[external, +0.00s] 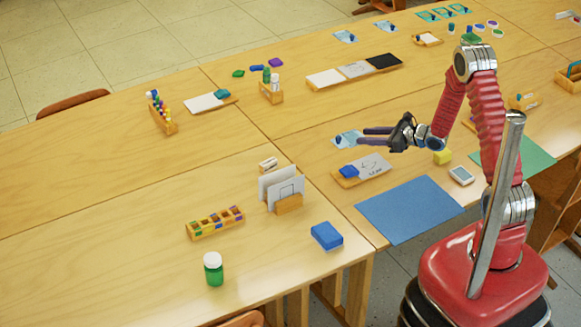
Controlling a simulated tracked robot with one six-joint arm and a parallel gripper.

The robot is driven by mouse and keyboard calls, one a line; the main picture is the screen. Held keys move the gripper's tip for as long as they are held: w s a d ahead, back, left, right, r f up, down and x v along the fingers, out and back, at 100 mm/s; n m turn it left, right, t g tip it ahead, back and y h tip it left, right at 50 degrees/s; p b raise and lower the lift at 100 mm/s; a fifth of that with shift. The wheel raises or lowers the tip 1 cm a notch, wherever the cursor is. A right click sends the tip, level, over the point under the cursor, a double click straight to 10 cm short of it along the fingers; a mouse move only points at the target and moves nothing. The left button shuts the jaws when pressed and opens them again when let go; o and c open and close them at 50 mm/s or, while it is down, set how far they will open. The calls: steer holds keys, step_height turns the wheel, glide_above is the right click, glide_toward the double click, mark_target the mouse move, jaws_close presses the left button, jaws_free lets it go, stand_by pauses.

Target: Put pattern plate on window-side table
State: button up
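My gripper (362,136) reaches left over the tables, its two dark fingers apart with nothing seen between them. Just below it lies a pale plate with a dark curved mark (373,164), beside a blue block on a small wooden tray (347,182). A light blue card (346,138) with a small dark-blue piece lies just behind the fingers. I cannot tell for certain which of these is the pattern plate. Several light wood tables stand together; the window-side one cannot be told apart, as no window shows.
A blue mat (408,210), a yellow block (443,157) and a small white-screened device (461,175) lie near my arm. A card holder (289,204), blue box (327,235), green jar (213,268) and paint tray (215,224) stand on the front left table. The far left tabletop is mostly bare.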

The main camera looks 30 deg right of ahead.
steer(key=s+a+r+n+g+y, duration=0.3)
steer(key=s+a+r+n, duration=0.3)
steer(key=a+r+n, duration=0.4)
steer(key=s+a+r+n+g+h, duration=0.1)
steer(key=s+a+r+n+g, duration=0.15)
steer(key=s+r+n, duration=0.45)
steer(key=s+a+r+n+g+h, duration=0.1)
steer(key=s+r+n+g, duration=0.15)
steer(key=s, duration=0.75)
steer(key=s+d+r+n+h, duration=0.2)
steer(key=s+d+n+h, duration=0.2)
steer(key=s+d+n, duration=0.1)
steer(key=s+d+r+n+t+h, duration=0.1)
steer(key=s+d+r+n+h, duration=0.2)
steer(key=s+d, duration=0.4)
steer(key=shift+s+d+n+h, duration=0.45)
steer(key=shift+s+n, duration=0.4)
steer(key=shift+s, duration=0.25)
